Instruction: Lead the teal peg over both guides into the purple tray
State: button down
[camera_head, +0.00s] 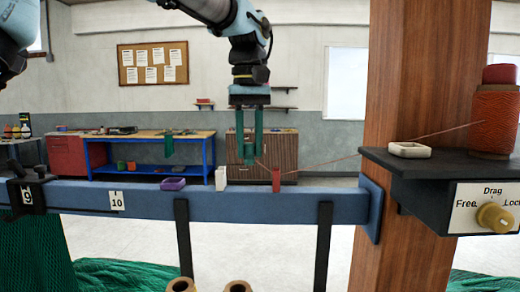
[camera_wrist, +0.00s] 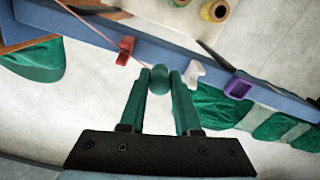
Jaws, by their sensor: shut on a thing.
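My gripper (camera_head: 249,162) hangs above the blue rail, between the red guide (camera_head: 276,180) and the white guide (camera_head: 221,178). It is shut on the teal peg (camera_wrist: 159,79), whose rounded end shows between the fingertips in the wrist view. In the head view the peg blends with the teal fingers. A thin reddish line runs from the orange spool (camera_head: 494,120) down to the top of the red guide, bends there and rises to the peg. The purple tray (camera_head: 172,184) sits on the rail left of the white guide and looks empty.
The blue rail (camera_head: 240,204) runs across the view, with number plates at its left. A wooden post (camera_head: 400,60) stands at right. A dark shelf there holds a cream tray (camera_head: 410,150) and a drag knob (camera_head: 494,217). The air above the purple tray is clear.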

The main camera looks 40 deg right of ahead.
jog(key=shift+w+a+b, duration=1.45)
jog(key=shift+w+a, duration=1.55)
jog(key=shift+a, duration=0.2)
jog(key=shift+w+a+b, duration=1.4)
jog(key=shift+w+a, duration=1.55)
jog(key=shift+a, duration=0.2)
jog(key=shift+f+b, duration=1.1)
jog(key=shift+f, duration=1.3)
jog(key=shift+f, duration=0.2)
jog(key=c, duration=0.5)
grip_release()
jog(key=shift+c, duration=0.2)
notch_tip(320, 180, up, 11)
jog(key=p, duration=0.1)
jog(key=shift+s+f, duration=0.1)
